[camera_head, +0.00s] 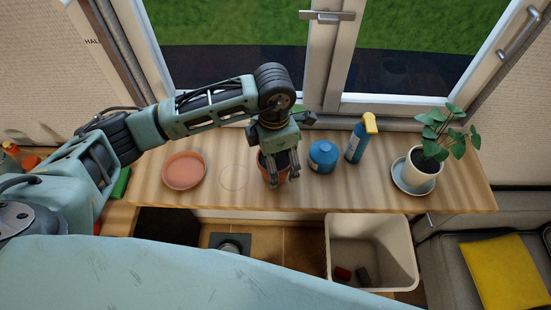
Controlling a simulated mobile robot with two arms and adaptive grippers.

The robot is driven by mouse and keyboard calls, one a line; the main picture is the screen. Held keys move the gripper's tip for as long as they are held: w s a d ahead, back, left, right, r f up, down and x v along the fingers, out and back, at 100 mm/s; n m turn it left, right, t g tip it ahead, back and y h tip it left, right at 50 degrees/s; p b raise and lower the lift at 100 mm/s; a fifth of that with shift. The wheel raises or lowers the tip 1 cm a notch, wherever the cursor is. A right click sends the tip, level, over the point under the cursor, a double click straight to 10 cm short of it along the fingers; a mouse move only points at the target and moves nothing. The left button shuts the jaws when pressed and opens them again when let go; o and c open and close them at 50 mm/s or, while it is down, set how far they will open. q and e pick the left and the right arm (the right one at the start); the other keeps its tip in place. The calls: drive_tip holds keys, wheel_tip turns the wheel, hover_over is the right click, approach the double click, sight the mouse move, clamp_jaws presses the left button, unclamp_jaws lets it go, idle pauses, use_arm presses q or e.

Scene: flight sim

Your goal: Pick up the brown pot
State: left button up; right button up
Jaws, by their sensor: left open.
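A brown pot (264,173) with dark contents stands on the wooden shelf below the window, near its middle. My left gripper (284,175) reaches over it from above, its fingers open and pointing down. The gripper hides much of the pot, and I cannot tell whether the fingers touch it. A bit of green shows behind the gripper. My right gripper is not in view.
On the shelf (330,198) are an orange-brown saucer (184,171), a blue round container (323,156), a blue spray bottle (356,143) with a yellow top, and a plant in a white pot (417,172). A white bin (372,223) stands below.

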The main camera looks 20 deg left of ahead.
use_arm(q)
drive_tip(key=shift+f, duration=0.9)
drive_tip(key=shift+c, duration=0.3)
drive_tip(key=c, duration=1.7)
drive_tip(key=shift+w+r, duration=0.1)
drive_tip(key=shift+c, duration=0.8)
drive_tip(key=shift+r, duration=0.1)
